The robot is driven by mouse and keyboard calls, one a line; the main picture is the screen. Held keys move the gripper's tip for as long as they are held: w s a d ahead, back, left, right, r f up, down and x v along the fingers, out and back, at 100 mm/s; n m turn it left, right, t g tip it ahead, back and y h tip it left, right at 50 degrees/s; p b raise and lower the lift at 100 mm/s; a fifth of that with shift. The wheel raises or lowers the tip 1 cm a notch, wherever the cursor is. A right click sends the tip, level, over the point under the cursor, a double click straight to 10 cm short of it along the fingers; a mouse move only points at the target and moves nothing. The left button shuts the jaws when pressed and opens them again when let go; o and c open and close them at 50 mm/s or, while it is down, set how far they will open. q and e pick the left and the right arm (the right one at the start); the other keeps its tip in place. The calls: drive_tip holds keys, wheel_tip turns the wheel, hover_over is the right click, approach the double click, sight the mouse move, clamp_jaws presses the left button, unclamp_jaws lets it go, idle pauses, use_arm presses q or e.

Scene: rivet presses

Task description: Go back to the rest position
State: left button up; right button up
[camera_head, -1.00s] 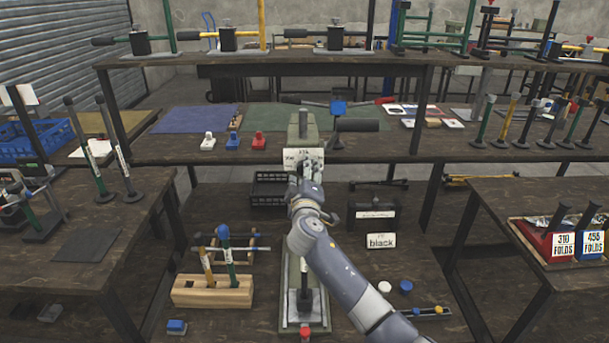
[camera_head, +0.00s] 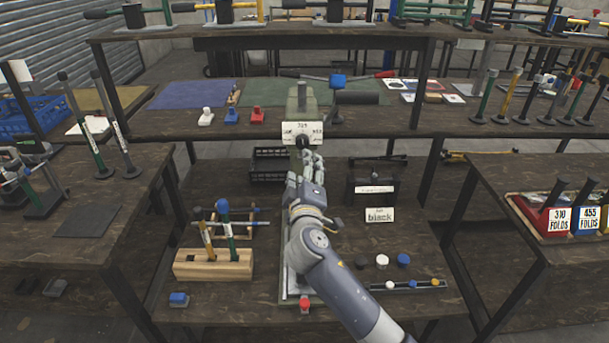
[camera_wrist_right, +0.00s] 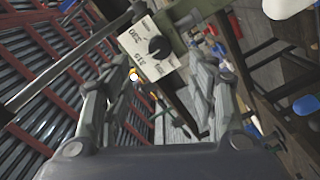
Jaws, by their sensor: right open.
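My right arm comes in from the lower right of the head view. Its gripper (camera_head: 306,165) is just below and in front of the white dial plate (camera_head: 302,132) on the green rivet press (camera_head: 301,98). The jaws are open with nothing between them. In the right wrist view the gripper (camera_wrist_right: 160,85) has its fingers spread, and the plate with its black knob (camera_wrist_right: 159,47) shows beyond them. My arm hides much of the press's lower part. My left gripper is not in view.
A wooden block (camera_head: 212,268) with upright tools stands left of the press. A red button (camera_head: 304,303) is at its front. Side benches flank both sides.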

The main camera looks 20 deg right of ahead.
drive_tip(key=shift+v, duration=0.8)
drive_tip(key=shift+f, duration=0.1)
